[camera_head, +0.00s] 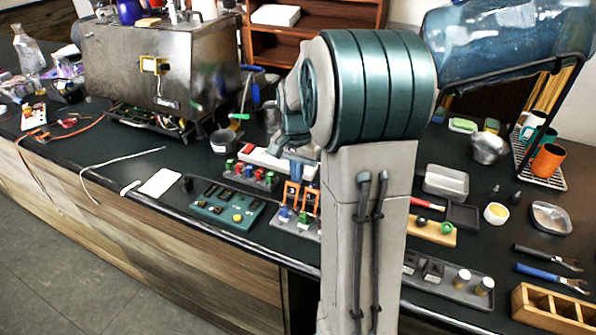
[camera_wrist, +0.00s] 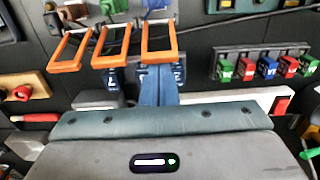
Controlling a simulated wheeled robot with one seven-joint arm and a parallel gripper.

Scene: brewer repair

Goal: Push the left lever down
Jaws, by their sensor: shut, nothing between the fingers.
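Three orange loop-shaped levers stand in a row in the wrist view: one at the picture's left (camera_wrist: 71,66), one in the middle (camera_wrist: 111,62) and one at the right (camera_wrist: 162,57). The wrist picture is turned around from the head view, so the right-hand loop is the left lever (camera_head: 291,184). In the head view, my arm partly hides the lever unit. My gripper (camera_wrist: 160,84) is shut and empty, with its blue fingertips at the near end of the left lever. I cannot tell whether they touch. It also shows in the head view (camera_head: 303,168).
A row of coloured switches (camera_wrist: 267,67) sits beside the levers. A green button panel (camera_head: 228,206) lies to their left in the head view. A wooden block with a red knob (camera_wrist: 22,92) is on the other side. A metal brewer (camera_head: 150,65) stands at the back left.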

